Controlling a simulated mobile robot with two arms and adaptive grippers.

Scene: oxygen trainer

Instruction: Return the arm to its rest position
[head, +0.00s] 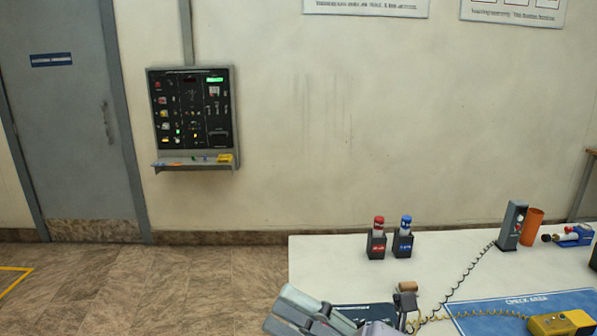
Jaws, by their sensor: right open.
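My right gripper (318,313) shows at the bottom edge, over the near left part of the white table (340,262). It is open, and nothing shows held in it. Its lower part is cut off by the picture edge. My left gripper is not in view.
On the table stand a red-topped holder (377,240), a blue-topped holder (403,239), a grey handset unit (511,226) with a coiled cord, an orange cup (533,229) and a yellow device (562,323) by a blue mat (490,311). A black panel (192,112) hangs on the wall. Floor at left is clear.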

